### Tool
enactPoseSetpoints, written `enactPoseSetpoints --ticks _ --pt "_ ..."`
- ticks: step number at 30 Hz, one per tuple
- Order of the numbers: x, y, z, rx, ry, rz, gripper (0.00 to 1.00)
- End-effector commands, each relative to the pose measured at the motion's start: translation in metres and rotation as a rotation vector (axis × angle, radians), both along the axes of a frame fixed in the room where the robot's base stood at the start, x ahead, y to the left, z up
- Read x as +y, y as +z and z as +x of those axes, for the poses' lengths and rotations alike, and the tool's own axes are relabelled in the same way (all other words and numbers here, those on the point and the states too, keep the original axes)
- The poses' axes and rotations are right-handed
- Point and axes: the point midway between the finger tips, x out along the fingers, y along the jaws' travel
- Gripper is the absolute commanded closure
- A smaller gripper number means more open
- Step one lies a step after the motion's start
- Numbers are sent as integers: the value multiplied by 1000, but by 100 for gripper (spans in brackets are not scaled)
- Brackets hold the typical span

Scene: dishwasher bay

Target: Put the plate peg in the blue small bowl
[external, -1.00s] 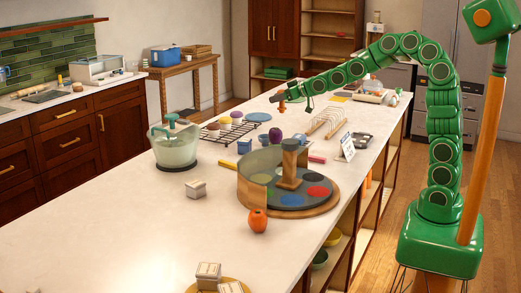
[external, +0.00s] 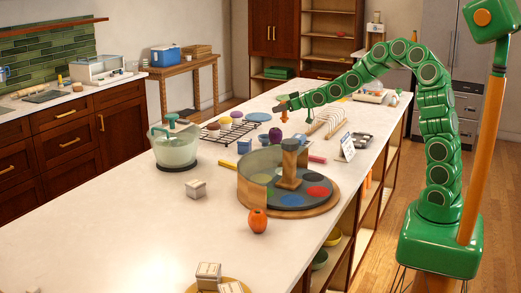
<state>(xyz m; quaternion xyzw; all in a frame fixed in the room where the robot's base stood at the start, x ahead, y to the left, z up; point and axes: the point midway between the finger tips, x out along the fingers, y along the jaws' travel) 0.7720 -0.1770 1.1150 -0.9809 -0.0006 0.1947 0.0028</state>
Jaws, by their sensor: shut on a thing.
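My gripper (external: 283,107) is at the end of the green arm, over the far part of the white counter. It is shut on a small orange, upright piece (external: 285,117), which I take for the plate peg; its lower end is close to the counter, and I cannot tell if it touches. A small blue piece (external: 244,146) stands left of the turntable, and a flat blue round (external: 291,200) lies on the turntable. I cannot tell which blue thing, if either, is the small bowl.
A round wooden turntable (external: 328,207) with a curved screen stands mid-counter. The near left counter is mostly clear.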

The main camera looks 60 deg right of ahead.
Motion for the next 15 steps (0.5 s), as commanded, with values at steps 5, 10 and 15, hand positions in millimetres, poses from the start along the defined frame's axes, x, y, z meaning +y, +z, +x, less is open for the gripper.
enactPoseSetpoints --ticks 5,10,15 --pt "-4 -11 21 2 1 0 82" --pt "-9 -21 42 1 1 1 82" --pt "-13 -30 61 0 0 -1 82"
